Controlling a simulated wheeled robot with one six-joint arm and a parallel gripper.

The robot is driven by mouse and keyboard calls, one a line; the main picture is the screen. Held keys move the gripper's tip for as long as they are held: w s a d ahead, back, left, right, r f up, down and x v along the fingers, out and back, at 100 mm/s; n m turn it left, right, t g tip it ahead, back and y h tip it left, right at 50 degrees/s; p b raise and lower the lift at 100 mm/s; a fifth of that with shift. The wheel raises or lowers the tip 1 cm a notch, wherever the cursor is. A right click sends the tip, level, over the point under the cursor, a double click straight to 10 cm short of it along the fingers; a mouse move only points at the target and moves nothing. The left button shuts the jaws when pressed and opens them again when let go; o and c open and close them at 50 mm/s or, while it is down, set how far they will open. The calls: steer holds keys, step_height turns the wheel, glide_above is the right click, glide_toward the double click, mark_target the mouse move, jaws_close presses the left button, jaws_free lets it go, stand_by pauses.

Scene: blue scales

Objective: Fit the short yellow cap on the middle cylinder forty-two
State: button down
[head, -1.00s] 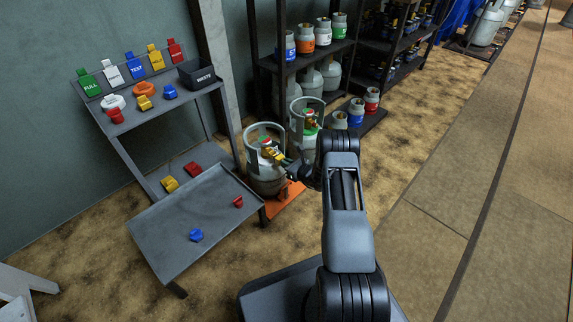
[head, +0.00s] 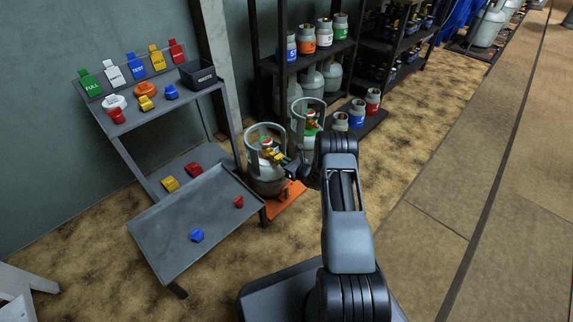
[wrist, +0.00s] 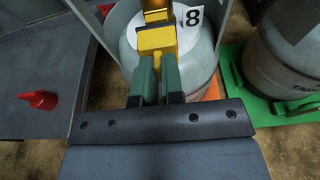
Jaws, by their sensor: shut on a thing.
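My gripper (wrist: 158,68) has green fingers shut on a yellow cap (wrist: 157,41) in the wrist view. In the head view the yellow cap (head: 276,156) is at the valve of the near grey cylinder (head: 267,181), inside its collar. I cannot tell whether the cap is seated on the valve or just held against it. The near cylinder also shows in the wrist view (wrist: 205,67), with a white label showing an "8"; the rest of its number is hidden. Another grey cylinder (head: 306,143) stands behind it; its number is not readable.
The near cylinder stands on an orange plate (head: 287,200), the other on a green plate (wrist: 293,107). Dark shelves with small cylinders stand behind. Floor at right is clear.

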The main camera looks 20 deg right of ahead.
steer(key=shift+r+x, duration=0.25)
steer(key=shift+x, duration=0.9)
steer(key=c, duration=1.2)
jaws_free()
steer(key=shift+w+r, duration=0.1)
steer(key=shift+o, duration=0.2)
steer(key=p+v, duration=0.6)
steer(key=v, duration=0.8)
steer(key=s+a+r+n+g+y+p, duration=0.1)
steer(key=s+a+r+n+g+p, duration=0.3)
steer(key=r, duration=0.9)
steer(key=a+r+n+g+y+p, duration=0.25)
steer(key=a+r+n+p, duration=0.5)
steer(key=r, duration=0.55)
steer(key=s+a+r+n+g+y+p, duration=0.15)
steer(key=a+r+n+g+p, duration=0.35)
steer(key=r, duration=0.8)
steer(key=s+r+n+h+p, duration=0.5)
steer(key=s+r+n+p, duration=0.2)
steer(key=r, duration=0.8)
steer(key=s+d+r+n+t+h+p, duration=0.1)
steer(key=s+r+n+h+p, duration=0.5)
steer(key=s+r+p, duration=0.5)
step_height(320, 180, up, 5)
steer(key=shift+s+f+n+p, duration=0.1)
steer(key=shift+s+n+p, duration=0.25)
steer(key=shift+n+p, duration=0.6)
